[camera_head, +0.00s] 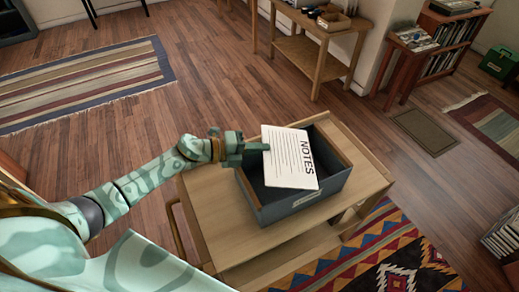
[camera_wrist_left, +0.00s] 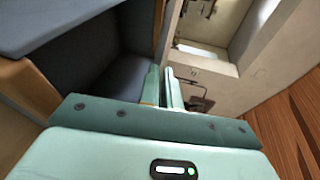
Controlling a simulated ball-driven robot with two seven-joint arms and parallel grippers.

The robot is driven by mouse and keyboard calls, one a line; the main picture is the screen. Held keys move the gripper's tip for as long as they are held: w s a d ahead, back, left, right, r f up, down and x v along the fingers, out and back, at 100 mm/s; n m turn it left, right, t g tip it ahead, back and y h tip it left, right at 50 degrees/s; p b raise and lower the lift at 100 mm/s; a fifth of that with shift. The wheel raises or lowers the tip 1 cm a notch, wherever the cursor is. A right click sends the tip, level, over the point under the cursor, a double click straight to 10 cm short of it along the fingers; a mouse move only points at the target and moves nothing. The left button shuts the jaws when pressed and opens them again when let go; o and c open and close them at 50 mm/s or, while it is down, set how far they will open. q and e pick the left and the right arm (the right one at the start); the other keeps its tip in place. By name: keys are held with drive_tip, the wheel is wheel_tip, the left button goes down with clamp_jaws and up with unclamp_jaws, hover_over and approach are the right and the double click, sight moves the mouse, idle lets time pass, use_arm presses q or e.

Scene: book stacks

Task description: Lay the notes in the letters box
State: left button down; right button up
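The notes (camera_head: 290,160), a white sheet marked NOTES, are over the dark grey letters box (camera_head: 283,209). The sheet is tilted and covers much of the box's opening. The box stands on a wooden cart (camera_head: 215,207), and the small label on its front is too small to read. My left gripper (camera_head: 262,147) is at the sheet's left edge, above the box's left side, and looks shut on it. In the left wrist view the two fingers (camera_wrist_left: 165,88) are nearly together, with the box's dark inside (camera_wrist_left: 105,70) to their left. My right gripper is not in view.
A wooden side table (camera_head: 312,55) with small items stands behind the cart. A low bookcase (camera_head: 440,45) is at the back right. Patterned rugs (camera_head: 85,82) lie on the wooden floor. The cart top is bare left of the box.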

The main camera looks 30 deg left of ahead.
use_arm(q)
drive_tip(key=shift+f+b, duration=0.5)
drive_tip(key=shift+f, duration=0.05)
drive_tip(key=c, duration=1.6)
unclamp_jaws()
drive_tip(key=shift+r, duration=0.1)
drive_tip(key=r+p+v, duration=0.1)
drive_tip(key=v, duration=1.1)
